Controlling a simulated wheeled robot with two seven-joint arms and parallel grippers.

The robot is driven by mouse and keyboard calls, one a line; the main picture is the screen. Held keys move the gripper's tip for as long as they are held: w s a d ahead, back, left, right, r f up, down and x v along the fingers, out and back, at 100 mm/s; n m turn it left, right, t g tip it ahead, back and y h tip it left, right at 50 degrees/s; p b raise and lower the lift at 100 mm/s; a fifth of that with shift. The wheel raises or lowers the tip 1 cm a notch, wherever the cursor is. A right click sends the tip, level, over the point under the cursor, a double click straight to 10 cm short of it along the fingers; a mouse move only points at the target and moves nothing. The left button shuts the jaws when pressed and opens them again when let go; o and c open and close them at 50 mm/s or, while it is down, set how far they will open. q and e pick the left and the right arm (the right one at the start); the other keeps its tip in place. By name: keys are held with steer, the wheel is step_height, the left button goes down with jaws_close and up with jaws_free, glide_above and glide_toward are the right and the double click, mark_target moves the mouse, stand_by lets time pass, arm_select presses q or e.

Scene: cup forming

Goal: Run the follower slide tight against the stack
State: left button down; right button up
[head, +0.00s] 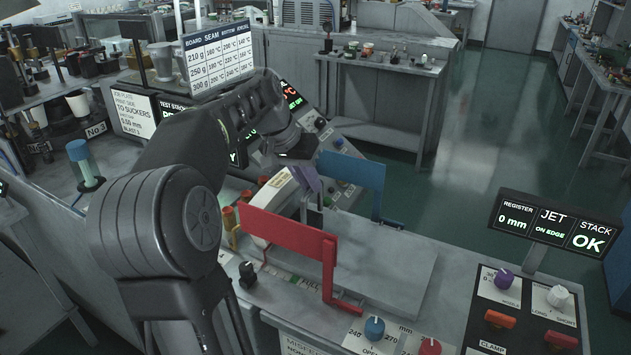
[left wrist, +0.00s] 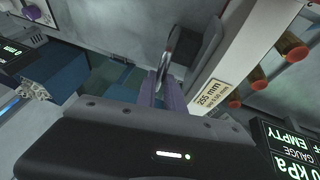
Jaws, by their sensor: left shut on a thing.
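My left gripper (head: 308,181) has purple fingers and reaches down between the blue guide plate (head: 352,180) and the red guide plate (head: 288,239). A grey upright part (head: 312,218) stands just below the fingers in the head view. I cannot make out a separate stack or its gap to the slide. The display (head: 556,226) reads STACK OK. My right gripper is not in view.
A white bar (left wrist: 238,62) with a 255 mm label runs close beside the fingers. Orange-tipped cylinders (left wrist: 297,54) stand beyond it. A flat grey plate (head: 395,270) right of the guides is bare. The control panel (head: 525,305) with knobs stands at right.

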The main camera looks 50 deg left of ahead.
arm_select(q)
steer(key=shift+a, duration=0.1)
steer(key=c, duration=1.5)
jaws_free()
steer(key=shift+o, duration=0.2)
steer(key=v, duration=0.7)
steer(key=shift+s+r+b, duration=0.15)
steer(key=shift+r+b, duration=0.2)
steer(key=shift+r, duration=0.05)
